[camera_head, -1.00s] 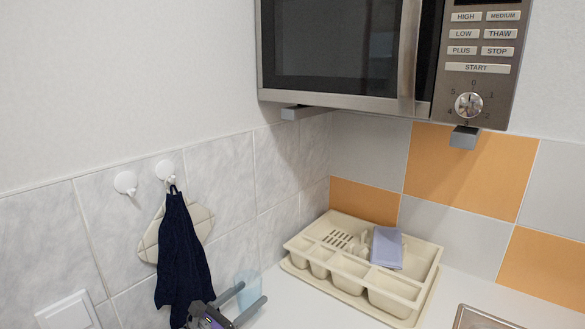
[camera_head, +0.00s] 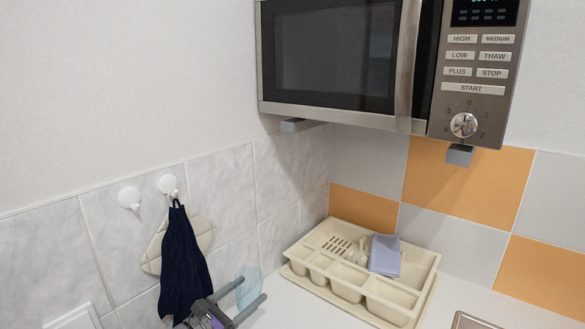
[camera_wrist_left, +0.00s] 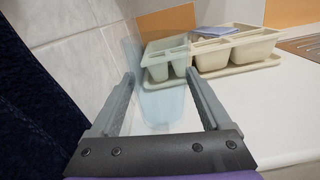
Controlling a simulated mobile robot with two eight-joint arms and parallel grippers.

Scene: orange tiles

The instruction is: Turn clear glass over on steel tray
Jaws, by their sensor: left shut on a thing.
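The clear glass (camera_head: 252,277), pale blue and see-through, is at the lower middle of the head view, between the fingers of my left gripper (camera_head: 252,289). The gripper is shut on it. The glass looks tilted there, and part of it is hidden by the fingers. In the left wrist view the glass (camera_wrist_left: 160,104) shows faintly between the two fingers of the left gripper (camera_wrist_left: 158,76). A steel surface (camera_head: 468,320), perhaps the steel tray, shows only as a corner at the lower right. It also shows at the right of the wrist view (camera_wrist_left: 303,45). My right gripper is not in view.
A cream cutlery tray (camera_head: 345,292) with a lilac cloth (camera_head: 384,254) stands in the corner. A navy towel (camera_head: 185,262) hangs on the left wall close to the gripper. A microwave (camera_head: 330,60) hangs above. White counter (camera_head: 285,312) is free before the cutlery tray.

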